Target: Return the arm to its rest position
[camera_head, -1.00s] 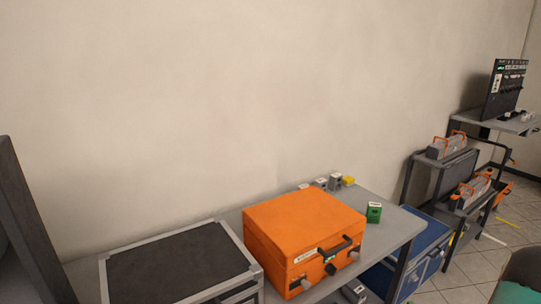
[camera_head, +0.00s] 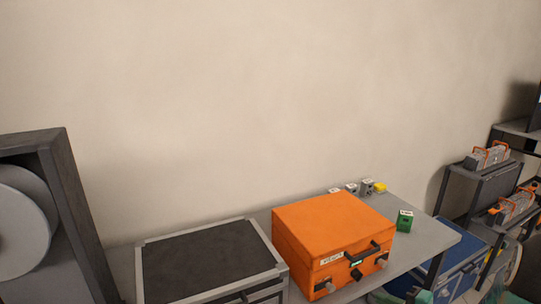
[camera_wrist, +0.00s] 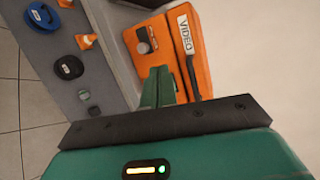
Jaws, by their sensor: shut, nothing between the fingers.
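My gripper (camera_wrist: 160,86) shows in the wrist view, with its green fingers together and nothing between them. The fingers point at the orange case labelled VIDEO (camera_wrist: 186,40), over the edge of the grey table. I cannot tell whether they touch anything. In the head view my gripper cannot be made out. The orange case (camera_head: 330,228) sits closed there on the grey table (camera_head: 415,228).
A black-topped case (camera_head: 208,262) stands left of the orange case. A green block (camera_head: 405,220) and several small blocks lie beyond it.

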